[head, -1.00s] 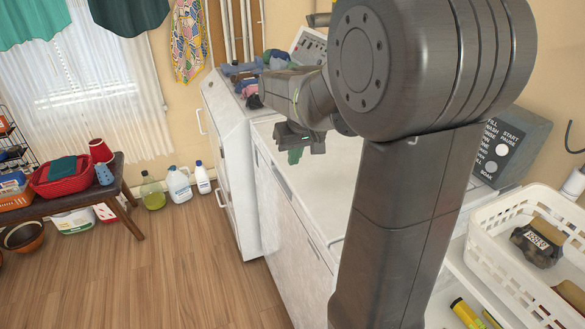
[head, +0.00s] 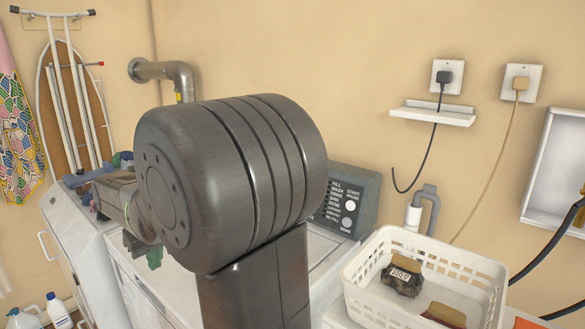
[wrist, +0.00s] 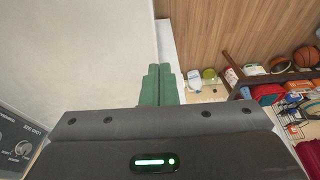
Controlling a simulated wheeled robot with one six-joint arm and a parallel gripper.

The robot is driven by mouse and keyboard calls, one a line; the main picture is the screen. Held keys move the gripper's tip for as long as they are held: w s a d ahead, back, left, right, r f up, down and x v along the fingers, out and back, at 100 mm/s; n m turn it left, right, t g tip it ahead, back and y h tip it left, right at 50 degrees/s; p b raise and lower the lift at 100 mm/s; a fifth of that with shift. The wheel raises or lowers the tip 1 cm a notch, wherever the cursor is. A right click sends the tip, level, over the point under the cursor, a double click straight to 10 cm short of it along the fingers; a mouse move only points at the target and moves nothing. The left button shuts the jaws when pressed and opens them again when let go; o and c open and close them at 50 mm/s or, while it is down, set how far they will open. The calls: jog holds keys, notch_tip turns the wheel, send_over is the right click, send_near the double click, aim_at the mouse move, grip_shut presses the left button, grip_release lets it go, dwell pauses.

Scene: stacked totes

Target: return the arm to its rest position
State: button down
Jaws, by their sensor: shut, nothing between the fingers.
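My gripper (wrist: 158,72) is shut, with its two green fingers together and nothing between them in the wrist view. In the head view only its green finger part (head: 154,258) shows, low behind my large dark arm joint. The arm reaches out over the white machine top (head: 305,243), folded at that joint. My arm hides most of the gripper and much of the machine top in the head view.
A white basket (head: 352,270) holding dark items stands at right. A dark control box (head: 366,190) sits behind my arm. A wall shelf (head: 432,115) and plugs are above. Folded cloths (head: 75,181) lie at left. The wrist view shows wood floor (wrist: 205,30) below.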

jog(key=b, duration=0.2)
send_near(161, 299)
jog(key=x, duration=0.5)
jog(key=shift+w+a, duration=0.2)
jog(key=shift+w, duration=0.05)
jog(key=shift+f, duration=0.6)
